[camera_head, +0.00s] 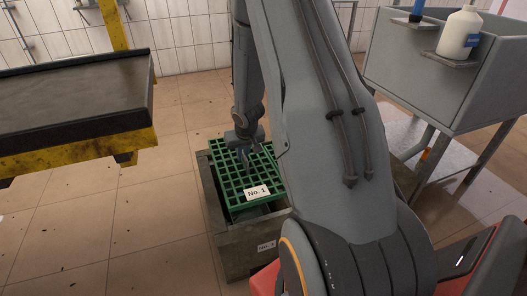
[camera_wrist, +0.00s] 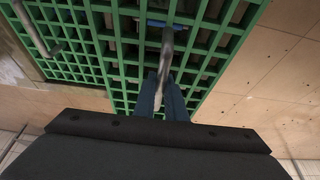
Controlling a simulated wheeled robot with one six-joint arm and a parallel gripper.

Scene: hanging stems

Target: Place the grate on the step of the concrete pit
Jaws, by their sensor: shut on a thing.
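The green grate (camera_head: 262,171) with a white "No. 1" label is over the mouth of the concrete pit (camera_head: 237,254). The grate looks turned slightly against the pit, and a dark gap shows below its near edge. I cannot tell whether it touches the step, which is hidden. My gripper (camera_head: 246,165) reaches down to the grate from above. In the wrist view the gripper (camera_wrist: 164,95) is shut on a grey metal handle of the grate (camera_wrist: 105,50). A second grey handle (camera_wrist: 38,30) shows at the upper left. My arm hides the pit's right side.
A black-topped bench with a yellow frame (camera_head: 75,143) stands at the left. A grey sink unit (camera_head: 415,62) with a white bottle (camera_head: 459,32) is at the right. Tiled floor (camera_head: 110,225) is clear left of the pit.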

